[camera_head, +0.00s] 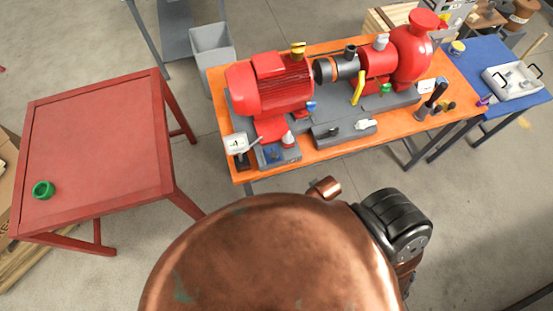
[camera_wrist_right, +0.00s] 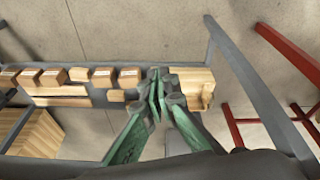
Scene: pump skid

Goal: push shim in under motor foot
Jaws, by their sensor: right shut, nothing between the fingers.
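The red motor (camera_head: 270,85) sits at the left end of the grey skid base (camera_head: 325,118) on the orange table. Its foot is small from here, and I cannot make out a gap under it. I cannot pick out the shim for certain. A tray (camera_head: 278,155) with small items stands at the front of the table, below the motor. My right gripper (camera_wrist_right: 163,85) shows in the right wrist view with its green fingers together and nothing between them. My left gripper is in neither view.
The red pump (camera_head: 411,50) stands at the skid's right end. Open floor lies between the red and orange tables.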

